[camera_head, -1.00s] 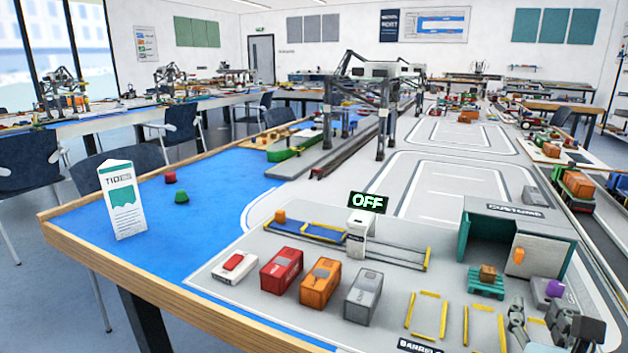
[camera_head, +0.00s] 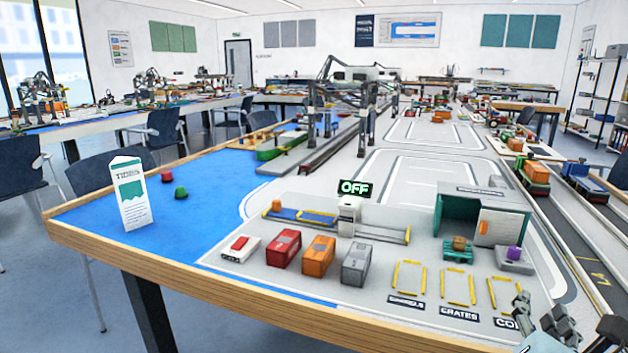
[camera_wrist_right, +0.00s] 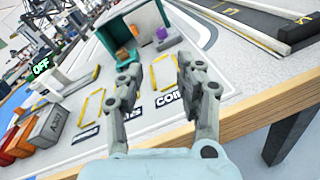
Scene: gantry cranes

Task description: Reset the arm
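My right gripper (camera_head: 538,318) is at the lower right of the head view, in front of the table's near right part. In the right wrist view its two fingers (camera_wrist_right: 156,62) stand apart with nothing between them, so it is open and empty. Between and beyond the fingertips I see the table top with yellow-outlined bays. My left gripper is in neither view.
The table's wooden front edge (camera_head: 290,312) runs below the arm. On the table are a red container (camera_head: 283,249), an orange one (camera_head: 318,256), a grey one (camera_head: 356,264), an OFF sign (camera_head: 355,188), a teal shed (camera_head: 457,211) and a purple item (camera_head: 514,253).

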